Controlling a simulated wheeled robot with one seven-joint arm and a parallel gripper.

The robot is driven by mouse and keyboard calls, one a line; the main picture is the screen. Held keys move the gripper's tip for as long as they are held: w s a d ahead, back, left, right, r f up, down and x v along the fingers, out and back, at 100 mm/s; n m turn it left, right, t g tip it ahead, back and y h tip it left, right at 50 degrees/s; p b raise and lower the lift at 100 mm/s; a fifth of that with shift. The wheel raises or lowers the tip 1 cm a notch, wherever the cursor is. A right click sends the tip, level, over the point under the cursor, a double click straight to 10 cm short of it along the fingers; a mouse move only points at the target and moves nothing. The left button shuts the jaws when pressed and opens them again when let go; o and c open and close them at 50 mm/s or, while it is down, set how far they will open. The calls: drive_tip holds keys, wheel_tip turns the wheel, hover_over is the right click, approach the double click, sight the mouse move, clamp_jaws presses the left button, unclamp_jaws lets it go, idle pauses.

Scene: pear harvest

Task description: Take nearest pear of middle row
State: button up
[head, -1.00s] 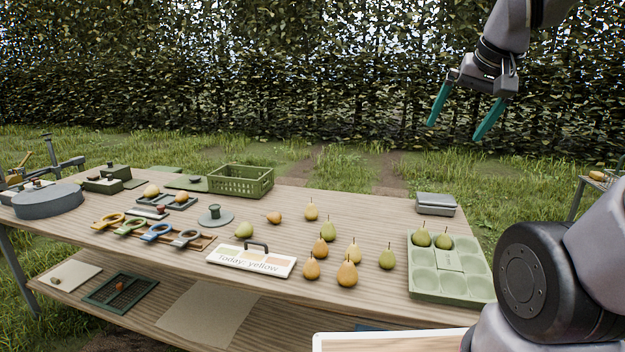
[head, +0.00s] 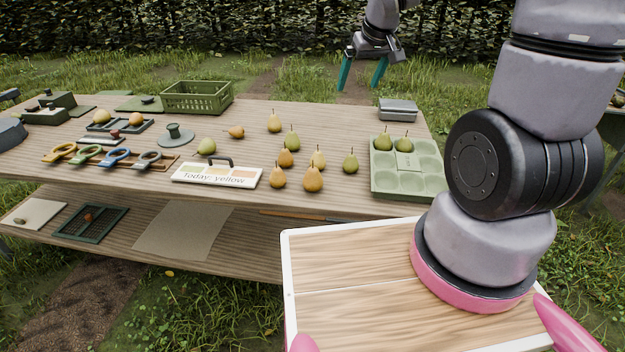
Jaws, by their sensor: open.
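Several upright pears stand in a loose cluster on the wooden table. At its front are two orange pears, one at left (head: 277,178) and a larger one at right (head: 313,180). Behind them run an orange pear (head: 285,158), a yellow pear (head: 318,159) and a green pear (head: 350,162). Farther back are a green pear (head: 291,141) and a yellowish pear (head: 274,123). I cannot tell for certain which line is the middle row. My gripper (head: 361,86) is open and empty, its teal fingers pointing down, above and beyond the cluster, toward the table's far edge.
A green tray (head: 407,186) holding two green pears is right of the cluster; a grey box (head: 398,110) stands behind it. A sign reading "Today: yellow" (head: 217,174) lies left. A green basket (head: 197,98) stands at the back. Loose pears lie near the sign.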

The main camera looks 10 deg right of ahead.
drive_tip(key=w+a+f+n+g, duration=0.1)
drive_tip(key=a+f, duration=0.1)
drive_tip(key=f, duration=0.4)
drive_tip(key=w+a+f+n, duration=0.2)
drive_tip(key=f, duration=0.5)
drive_tip(key=n+y, duration=0.2)
hover_over(316, 173)
drive_tip(key=s+d, duration=0.2)
wheel_tip(316, 173, down, 10)
drive_tip(key=shift+g, duration=0.4)
drive_tip(key=x, duration=0.5)
drive_tip(key=shift+s, duration=0.1)
drive_tip(key=shift+x, duration=3.1)
drive_tip(key=shift+d+r, duration=0.1)
drive_tip(key=c, duration=1.4)
drive_tip(key=shift+o, duration=0.2)
drive_tip(key=shift+r, duration=0.1)
